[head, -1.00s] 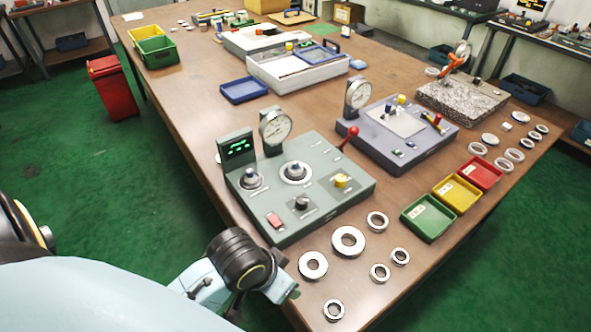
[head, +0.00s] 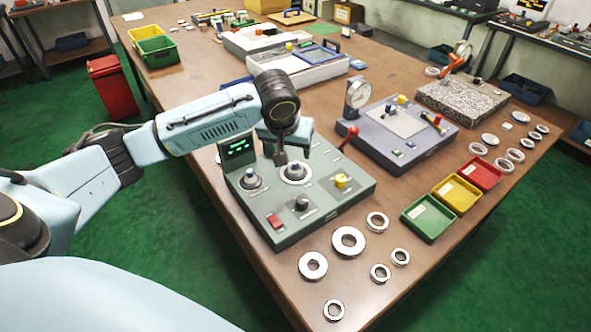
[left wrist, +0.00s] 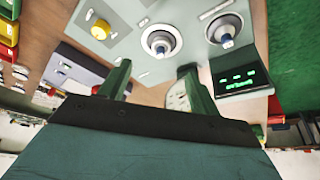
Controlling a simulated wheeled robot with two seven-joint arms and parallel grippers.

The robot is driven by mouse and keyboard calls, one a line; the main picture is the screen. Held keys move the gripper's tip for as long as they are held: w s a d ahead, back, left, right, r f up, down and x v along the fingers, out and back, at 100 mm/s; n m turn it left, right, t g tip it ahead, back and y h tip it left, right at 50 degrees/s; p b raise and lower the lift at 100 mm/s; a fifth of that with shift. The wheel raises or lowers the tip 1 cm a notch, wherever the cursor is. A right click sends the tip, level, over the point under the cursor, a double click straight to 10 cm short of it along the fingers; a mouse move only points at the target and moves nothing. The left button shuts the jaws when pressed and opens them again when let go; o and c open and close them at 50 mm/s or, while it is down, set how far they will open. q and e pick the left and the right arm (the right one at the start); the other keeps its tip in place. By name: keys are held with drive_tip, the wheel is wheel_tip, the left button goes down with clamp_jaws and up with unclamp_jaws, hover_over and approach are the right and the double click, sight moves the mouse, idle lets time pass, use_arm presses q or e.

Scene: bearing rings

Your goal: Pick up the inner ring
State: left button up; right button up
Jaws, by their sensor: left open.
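A silver ring (head: 297,180) sits around the blue-tipped middle post of the grey-green gauge box; it also shows in the left wrist view (left wrist: 160,50). Several loose metal rings lie flat on the table in front of the box, including a large one (head: 348,242) and a small one (head: 333,310). I cannot tell which is the inner ring. My left gripper (head: 281,158) hangs over the back of the box, close to the middle post. In the left wrist view its two green fingers (left wrist: 155,68) are apart with nothing held between them. My right gripper is not in view.
The grey-green box (head: 270,235) has a lit display (head: 238,148), a second post (head: 250,180) and a yellow knob (head: 341,181). My arm hides its dial. A purple-grey gauge box (head: 430,148) and green (head: 428,218), yellow and red trays stand to the right.

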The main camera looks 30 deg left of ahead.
use_arm(q)
drive_tip(key=b, duration=0.1)
hover_over(295, 166)
drive_tip(key=s, duration=0.3)
drive_tip(key=f, duration=0.6)
drive_tip(key=shift+w+d+f, duration=0.2)
drive_tip(key=shift+d+f, duration=0.1)
drive_tip(key=shift+d, duration=0.05)
drive_tip(key=shift+w+b+x, duration=0.1)
drive_tip(key=shift+b+x, duration=0.25)
drive_tip(key=shift+x, duration=1.05)
drive_tip(key=shift+w+b+x, duration=0.15)
drive_tip(key=shift+b+x, duration=0.2)
drive_tip(key=shift+x, duration=1.05)
drive_tip(key=shift+a+r, duration=0.1)
drive_tip(key=shift+c, duration=0.3)
drive_tip(key=c, duration=1.1)
